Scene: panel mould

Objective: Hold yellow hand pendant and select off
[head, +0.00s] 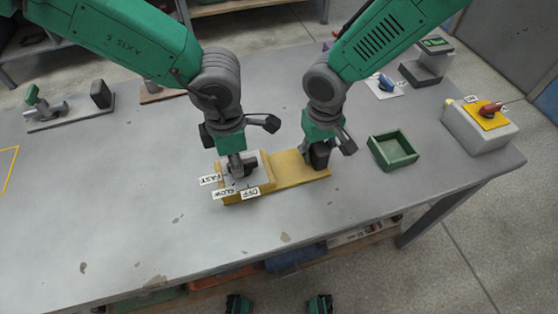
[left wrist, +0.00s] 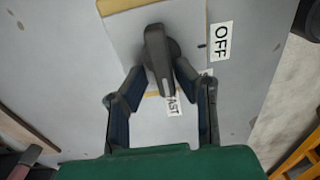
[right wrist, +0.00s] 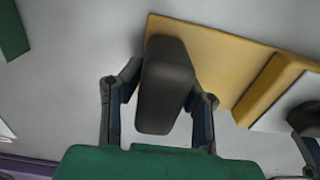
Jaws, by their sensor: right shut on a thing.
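The yellow pendant (head: 290,168) lies on the grey bench, its long yellow base also in the right wrist view (right wrist: 215,62). A pale plate at its left end has a dark selector knob (left wrist: 158,60) and labels FAST (head: 210,180), SLOW (head: 228,191) and OFF (head: 251,193). The knob's marked end points toward FAST. My left gripper (left wrist: 160,72) has its fingers on either side of the knob; whether they press on it is unclear. My right gripper (right wrist: 165,92) is shut on the pendant's black grip (right wrist: 166,80), at the opposite end from the knob.
A green tray (head: 393,151) stands to the right, empty. Beyond it is a grey box (head: 480,128) with a yellow plate and red knob near the bench's right edge. Other fixtures (head: 65,112) stand at the back left. The front left of the bench is clear.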

